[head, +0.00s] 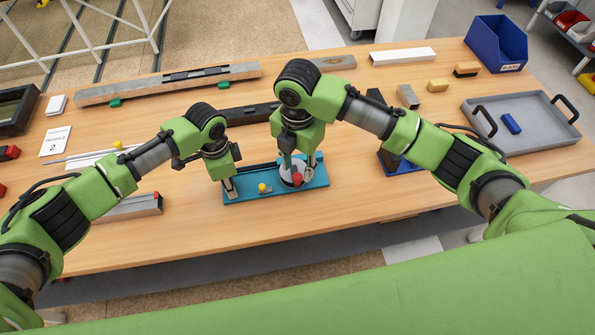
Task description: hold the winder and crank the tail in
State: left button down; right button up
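The winder is a teal base plate (240,196) lying near the front middle of the table. A pale round drum (289,181) with a red knob (297,179) stands on its right half, and a small yellow knob (263,188) on its middle. My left gripper (230,189) points down at the plate's left end; whether it grips the plate is too small to tell. My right gripper (299,163) points down over the drum, close behind the red knob. Its fingers are partly hidden, and I cannot tell what it touches. I cannot make out the tail.
A grey tray (545,138) with a blue piece (511,124) and a blue bin (496,45) are at the right. A long grey rail (140,92) lies at the back left. A metal bar (128,208) lies left of the winder. The table in front of the winder is clear.

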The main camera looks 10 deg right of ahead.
aim_at(297, 176)
jog(key=shift+f, duration=1.7)
grip_shut()
